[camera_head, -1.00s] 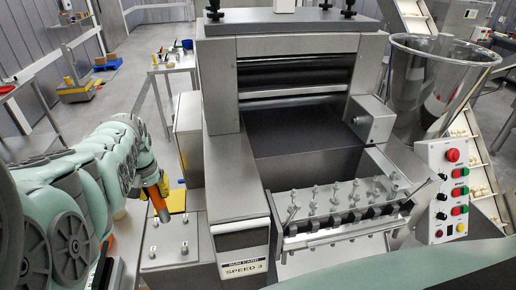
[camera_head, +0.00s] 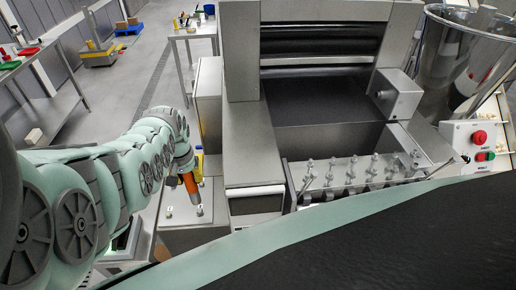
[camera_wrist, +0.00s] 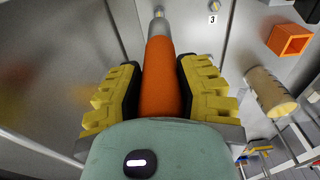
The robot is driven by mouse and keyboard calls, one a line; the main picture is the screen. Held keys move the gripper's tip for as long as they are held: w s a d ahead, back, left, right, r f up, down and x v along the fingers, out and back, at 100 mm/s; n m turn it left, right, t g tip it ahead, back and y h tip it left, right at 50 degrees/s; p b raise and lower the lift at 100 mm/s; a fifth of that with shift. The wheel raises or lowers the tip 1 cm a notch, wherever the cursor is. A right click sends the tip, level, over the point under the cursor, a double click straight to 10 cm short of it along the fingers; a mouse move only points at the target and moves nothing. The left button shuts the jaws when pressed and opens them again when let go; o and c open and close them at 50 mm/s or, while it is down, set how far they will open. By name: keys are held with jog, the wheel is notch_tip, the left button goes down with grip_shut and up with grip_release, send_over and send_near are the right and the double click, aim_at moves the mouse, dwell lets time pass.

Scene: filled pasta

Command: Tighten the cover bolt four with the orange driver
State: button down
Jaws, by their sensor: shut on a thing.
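My gripper (camera_wrist: 162,88) is shut on the orange driver (camera_wrist: 163,75), with a yellow jaw pad on each side of the handle. The driver's grey shank points away from me, and its tip is at a small bolt (camera_wrist: 158,9) at the top of the wrist view. I cannot tell whether the tip is seated on it. In the head view the driver (camera_head: 191,184) points down, tip over the right part of the grey cover (camera_head: 180,238). A separate bolt (camera_head: 168,212) stands at the cover's left. A "3" label (camera_wrist: 212,20) lies right of the driver.
The large grey machine (camera_head: 253,140) stands close right of the cover. A row of metal fittings (camera_head: 350,172) and a red-and-green button panel (camera_head: 482,146) lie further right. An orange square holder (camera_wrist: 293,40) and a beige cylinder (camera_wrist: 270,93) are at right in the wrist view.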

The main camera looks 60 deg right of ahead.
aim_at(192, 191)
jog(key=shift+f+b, duration=2.5)
jog(key=shift+f, duration=0.2)
jog(key=shift+w+f+b, duration=0.15)
jog(key=shift+f+b, duration=0.75)
jog(key=shift+b, duration=0.25)
dwell(0.5)
dwell(0.3)
jog(key=shift+r+p, duration=2.15)
jog(key=shift+r, duration=0.4)
jog(key=shift+f, duration=0.1)
